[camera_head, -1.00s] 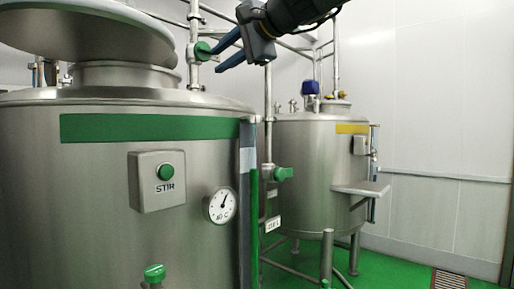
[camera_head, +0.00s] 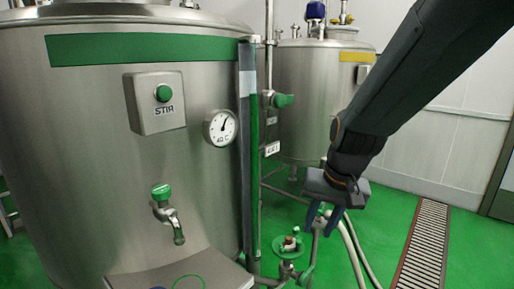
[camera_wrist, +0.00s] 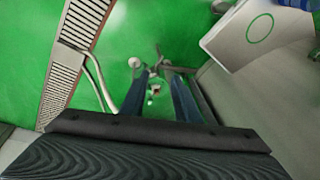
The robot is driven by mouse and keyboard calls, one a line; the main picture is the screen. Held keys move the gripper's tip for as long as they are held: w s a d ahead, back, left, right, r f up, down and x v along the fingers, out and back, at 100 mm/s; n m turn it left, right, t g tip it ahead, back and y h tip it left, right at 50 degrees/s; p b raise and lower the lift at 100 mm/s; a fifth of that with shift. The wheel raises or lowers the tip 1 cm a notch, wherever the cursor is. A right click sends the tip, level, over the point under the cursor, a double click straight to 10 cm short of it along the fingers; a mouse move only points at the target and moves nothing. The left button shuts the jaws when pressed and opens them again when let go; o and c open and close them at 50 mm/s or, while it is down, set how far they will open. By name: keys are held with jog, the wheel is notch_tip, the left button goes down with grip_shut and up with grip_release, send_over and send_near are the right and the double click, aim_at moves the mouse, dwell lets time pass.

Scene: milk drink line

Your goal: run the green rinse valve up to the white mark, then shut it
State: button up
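My gripper (camera_head: 324,218) has two blue fingers that point down, low beside the big steel tank. The fingers stand apart with a gap in the wrist view (camera_wrist: 157,100), and nothing is held. A green valve handle (camera_head: 306,275) sits on low pipework just below and left of the fingers. Pipe fittings show blurred between the fingers in the wrist view, so contact cannot be told. Another green valve handle (camera_head: 284,100) is on the upright pipe. The upright level gauge (camera_head: 246,170) has a white mark (camera_head: 248,82) near its top and a green strip.
The big tank (camera_head: 90,170) carries a STIR button (camera_head: 163,93), a dial (camera_head: 220,128) and a green-topped tap (camera_head: 162,192) above a tray (camera_head: 225,275). White hoses (camera_head: 352,245) run on the green floor.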

jog(key=s+d+f+n+g, duration=0.1)
jog(key=s+d+f, duration=0.1)
jog(key=s+f, duration=0.2)
jog(key=s+d+f+n+g+h, duration=0.1)
jog(key=s+d+f, duration=0.1)
jog(key=s+f, duration=0.2)
jog(key=s, duration=0.3)
jog(key=shift+d+g, duration=0.3)
jog(key=shift+d, duration=0.05)
